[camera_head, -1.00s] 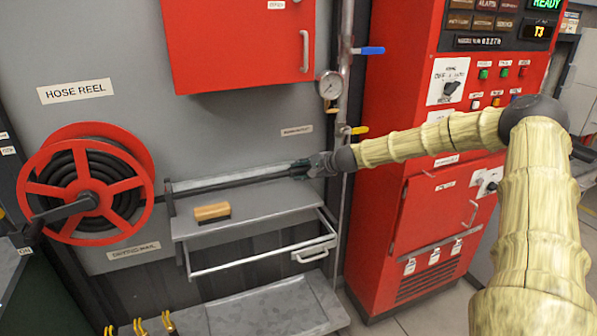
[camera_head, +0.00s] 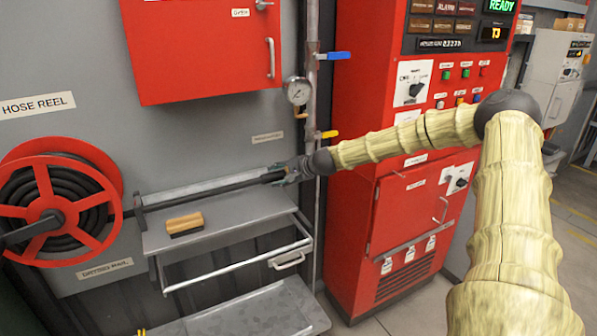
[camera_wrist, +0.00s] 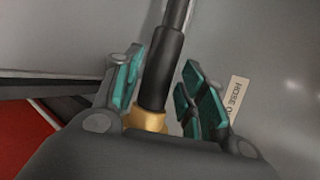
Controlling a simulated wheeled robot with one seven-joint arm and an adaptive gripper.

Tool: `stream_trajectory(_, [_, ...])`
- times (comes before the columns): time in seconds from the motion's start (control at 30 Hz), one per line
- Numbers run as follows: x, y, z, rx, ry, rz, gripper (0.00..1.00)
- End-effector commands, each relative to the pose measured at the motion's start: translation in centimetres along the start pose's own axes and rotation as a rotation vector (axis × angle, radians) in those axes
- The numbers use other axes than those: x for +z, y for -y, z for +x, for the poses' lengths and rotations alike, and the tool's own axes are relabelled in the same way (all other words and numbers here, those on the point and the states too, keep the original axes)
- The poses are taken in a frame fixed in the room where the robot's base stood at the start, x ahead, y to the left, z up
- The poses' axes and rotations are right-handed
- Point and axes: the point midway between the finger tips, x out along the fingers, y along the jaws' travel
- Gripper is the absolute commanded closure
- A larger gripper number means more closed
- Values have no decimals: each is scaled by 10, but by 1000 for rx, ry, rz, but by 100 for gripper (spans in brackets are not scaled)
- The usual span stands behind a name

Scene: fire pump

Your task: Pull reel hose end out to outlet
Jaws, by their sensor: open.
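The red hose reel (camera_head: 62,205) with coiled black hose is on the wall at the left. Its hose (camera_head: 205,187) runs out to the right above the grey shelf, through a small upright guide, to my gripper (camera_head: 297,170). In the wrist view the hose end, a black sleeve (camera_wrist: 162,72) with a brass collar (camera_wrist: 146,122), lies between the teal-padded fingers of my gripper (camera_wrist: 163,88). The fingers are open, with a gap at the right of the sleeve. A label beginning "HOSE O" (camera_wrist: 236,95) shows beside the fingers. The pipe (camera_head: 311,100) carries a gauge, a blue lever and a yellow lever.
A wooden-backed brush (camera_head: 185,222) lies on the shelf (camera_head: 235,207). Below are a rail frame (camera_head: 235,265) and a grey tray (camera_head: 250,315). A red wall cabinet (camera_head: 200,50) hangs above. The red control cabinet (camera_head: 345,200) stands just right of the pipe.

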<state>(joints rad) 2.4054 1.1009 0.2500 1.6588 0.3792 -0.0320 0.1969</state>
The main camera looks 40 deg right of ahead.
Motion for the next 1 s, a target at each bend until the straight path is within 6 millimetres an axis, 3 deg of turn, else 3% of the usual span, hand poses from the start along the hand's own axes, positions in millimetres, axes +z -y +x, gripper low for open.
stream_trajectory(1.0, [-6, -1, -71, -2, 0, 4, 59])
